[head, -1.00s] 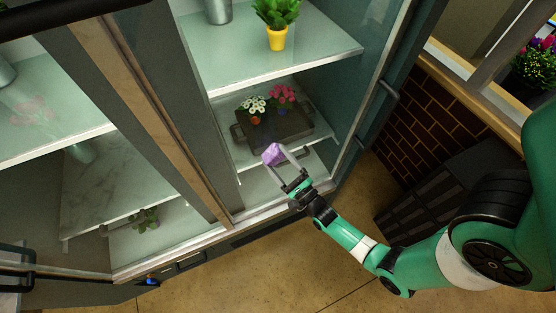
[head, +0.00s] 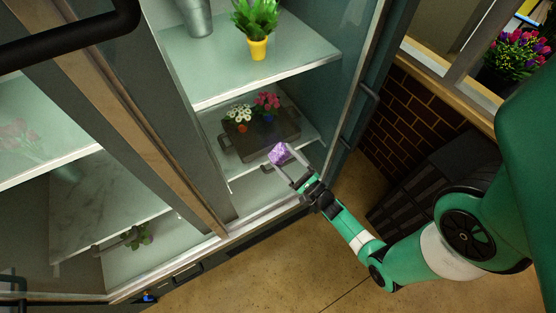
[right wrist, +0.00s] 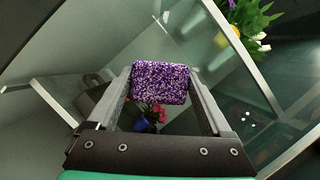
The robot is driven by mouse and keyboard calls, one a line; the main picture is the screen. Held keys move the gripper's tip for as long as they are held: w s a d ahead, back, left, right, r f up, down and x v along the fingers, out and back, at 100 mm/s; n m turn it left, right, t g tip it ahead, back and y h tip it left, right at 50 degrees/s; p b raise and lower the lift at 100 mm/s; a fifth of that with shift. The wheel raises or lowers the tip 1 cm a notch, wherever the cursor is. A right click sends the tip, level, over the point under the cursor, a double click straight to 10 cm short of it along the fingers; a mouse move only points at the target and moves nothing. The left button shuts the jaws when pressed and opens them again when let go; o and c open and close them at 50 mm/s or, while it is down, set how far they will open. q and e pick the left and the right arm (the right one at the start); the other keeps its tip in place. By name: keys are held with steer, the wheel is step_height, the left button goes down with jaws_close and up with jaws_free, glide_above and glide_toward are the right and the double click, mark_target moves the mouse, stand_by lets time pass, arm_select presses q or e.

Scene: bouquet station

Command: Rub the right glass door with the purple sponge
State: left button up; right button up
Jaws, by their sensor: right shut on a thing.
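The purple sponge (head: 278,154) is between the fingertips of my right gripper (head: 281,159), which is shut on it. In the right wrist view the sponge (right wrist: 160,82) is a speckled purple block, held across both fingers. In the head view it appears over the lower shelf area of the cabinet's right section. The right glass door is hard to make out; a dark frame with a bar handle (head: 369,92) stands at that section's right side. I cannot tell whether the sponge touches glass. My left gripper is not in view.
A dark tray (head: 235,146) with small flower pots stands on a shelf behind the sponge. A yellow pot with a green plant (head: 258,48) and a metal vase (head: 197,18) stand on the shelf above. A brick wall (head: 387,140) lies to the right.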

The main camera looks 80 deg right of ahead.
steer(key=s+d+p, duration=0.1)
steer(key=s+d, duration=0.2)
stand_by(0.5)
steer(key=s+a+p, duration=0.2)
steer(key=s+a, duration=0.2)
steer(key=shift+a+p, duration=0.2)
steer(key=shift+p, duration=0.1)
steer(key=shift+s, duration=0.1)
